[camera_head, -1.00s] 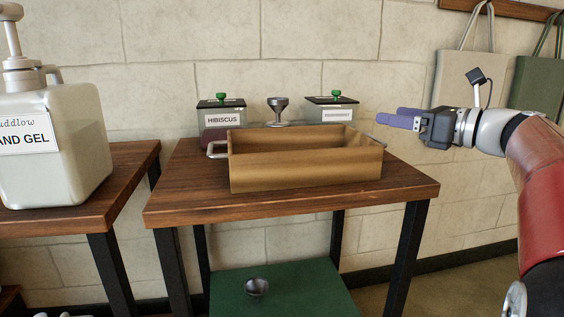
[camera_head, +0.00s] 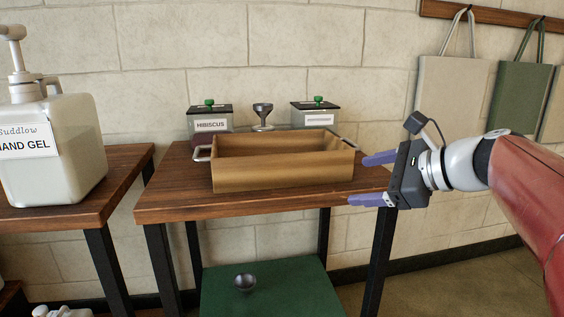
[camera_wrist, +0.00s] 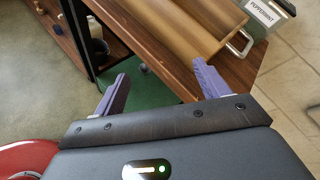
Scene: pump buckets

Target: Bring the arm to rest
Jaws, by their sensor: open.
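My gripper (camera_head: 376,180) is at the right end of the wooden table in the head view, its purple fingers apart and pointing left. Nothing is between the fingers. In the wrist view the open fingers (camera_wrist: 160,90) show with the table edge and the green lower shelf beyond them. My red arm reaches in from the right of the head view. I cannot tell how far the fingertips are from the table's edge.
A tan tray (camera_head: 285,173) with metal handles stands on the table (camera_head: 190,204). Behind it are a box labelled HIBISCUS (camera_head: 210,124), a metal funnel (camera_head: 263,112) and another labelled box (camera_head: 316,116). A hand gel bottle (camera_head: 70,165) stands left. Bags (camera_head: 448,95) hang right.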

